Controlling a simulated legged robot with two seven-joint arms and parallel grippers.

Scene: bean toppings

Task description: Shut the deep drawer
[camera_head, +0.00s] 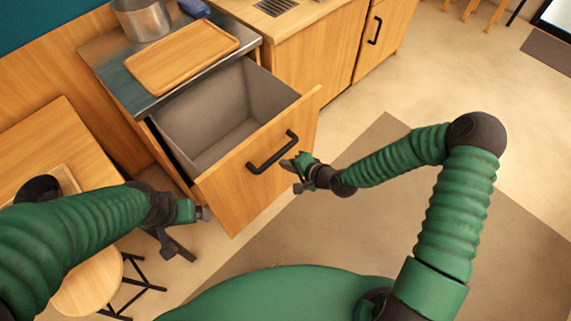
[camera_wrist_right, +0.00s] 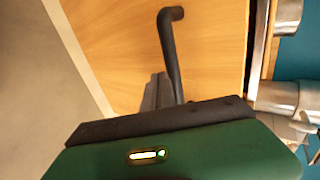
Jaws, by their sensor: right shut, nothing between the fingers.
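The deep drawer (camera_head: 205,125) is pulled well out of its cabinet, and its grey inside looks empty. Its wooden front (camera_head: 236,190) carries a black bar handle (camera_head: 272,152). My right gripper (camera_head: 297,170) is shut, just in front of the drawer front beside the right end of the handle. In the right wrist view the handle (camera_wrist_right: 170,50) runs down behind my gripper (camera_wrist_right: 158,92); I cannot tell whether they touch. My left gripper (camera_head: 190,228) is at lower left, below the drawer's left corner, and its finger state is unclear.
A wooden tray (camera_head: 183,57) and a metal pot (camera_head: 141,18) stand on the steel counter (camera_head: 108,70) above the drawer. A wooden table (camera_head: 50,140) and a round stool (camera_head: 88,287) are at left. The floor (camera_head: 350,120) right of the drawer is clear.

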